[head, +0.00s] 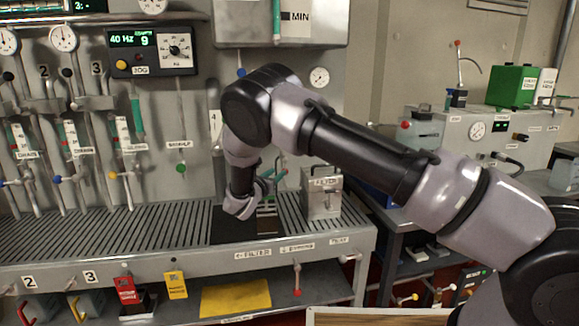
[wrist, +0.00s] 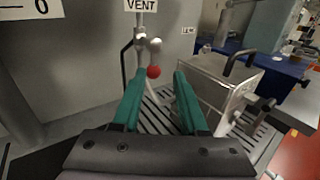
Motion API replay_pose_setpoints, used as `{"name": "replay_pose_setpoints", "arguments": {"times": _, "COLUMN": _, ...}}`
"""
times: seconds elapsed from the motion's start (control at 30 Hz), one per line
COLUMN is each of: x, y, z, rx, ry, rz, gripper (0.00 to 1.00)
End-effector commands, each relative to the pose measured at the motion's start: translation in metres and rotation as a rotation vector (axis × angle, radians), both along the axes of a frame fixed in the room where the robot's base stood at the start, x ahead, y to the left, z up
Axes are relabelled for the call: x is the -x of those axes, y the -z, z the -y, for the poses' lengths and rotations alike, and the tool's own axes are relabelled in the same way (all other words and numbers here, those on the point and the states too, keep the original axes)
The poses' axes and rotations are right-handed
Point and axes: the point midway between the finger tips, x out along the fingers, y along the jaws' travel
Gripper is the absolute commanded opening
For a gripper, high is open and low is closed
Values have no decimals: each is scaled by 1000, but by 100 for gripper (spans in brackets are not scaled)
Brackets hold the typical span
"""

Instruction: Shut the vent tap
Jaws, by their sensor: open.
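In the wrist view the VENT label (wrist: 141,5) sits above a thin upright pipe carrying the vent tap (wrist: 140,42), with pale fittings and a dark bent rod at its left. A red ball knob (wrist: 153,72) shows just below the tap, apparently its handle end. My gripper (wrist: 158,80) is open, its two teal fingers on either side of the knob in the picture. Whether the knob lies between the fingers or beyond them I cannot tell. In the head view my gripper (head: 272,180) is low over the slatted bench, and my arm hides the vent tap.
The metal FILTER box (head: 321,192) with a handle stands close right of my gripper; it also shows in the wrist view (wrist: 215,82). The slatted bench (head: 90,232) runs left, mostly clear. Pipes and small taps line the wall at left. A side bench (head: 455,130) carries a green box.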

Motion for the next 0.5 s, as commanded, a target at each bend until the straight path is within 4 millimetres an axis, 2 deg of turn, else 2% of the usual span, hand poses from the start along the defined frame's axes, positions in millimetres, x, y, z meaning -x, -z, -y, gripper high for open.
{"name": "replay_pose_setpoints", "arguments": {"times": 0.07, "x": 1, "y": 5, "z": -9, "rx": 26, "ry": -26, "rz": 5, "gripper": 43}}
{"name": "replay_pose_setpoints", "arguments": {"times": 0.17, "x": -6, "y": 6, "z": -8, "rx": 33, "ry": -31, "rz": 7, "gripper": 43}}
{"name": "replay_pose_setpoints", "arguments": {"times": 0.5, "x": -64, "y": 6, "z": 12, "rx": 29, "ry": -27, "rz": 6, "gripper": 43}}
